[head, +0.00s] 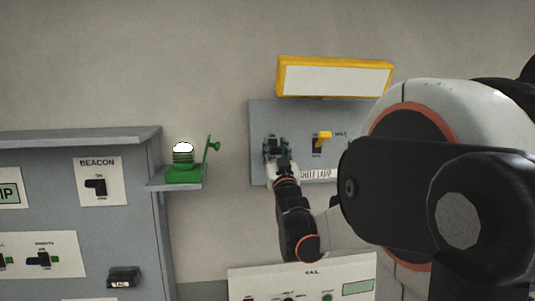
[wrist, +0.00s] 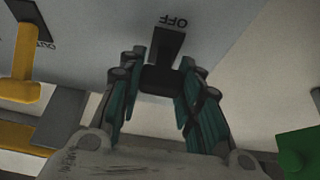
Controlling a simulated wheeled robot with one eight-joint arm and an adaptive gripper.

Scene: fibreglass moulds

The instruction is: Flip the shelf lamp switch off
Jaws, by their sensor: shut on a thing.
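My gripper (head: 276,152) is at the left part of a grey wall panel (head: 262,112). In the wrist view, its dark green fingers (wrist: 160,85) are shut on a black switch (wrist: 167,47), one finger on each side of the lever. The word OFF shows upside down beside the switch in that view. In the head view my fingers mostly hide this switch. A green lamp (head: 183,173) with a bright white top sits on a small shelf (head: 160,186) to the left.
A yellow switch (head: 323,136) is right of my gripper; it also shows in the wrist view (wrist: 20,90). A yellow-framed light panel (head: 335,78) hangs above. A grey cabinet (head: 60,140) with a BEACON switch (head: 96,187) stands left. A lower white panel (head: 300,275) is beneath.

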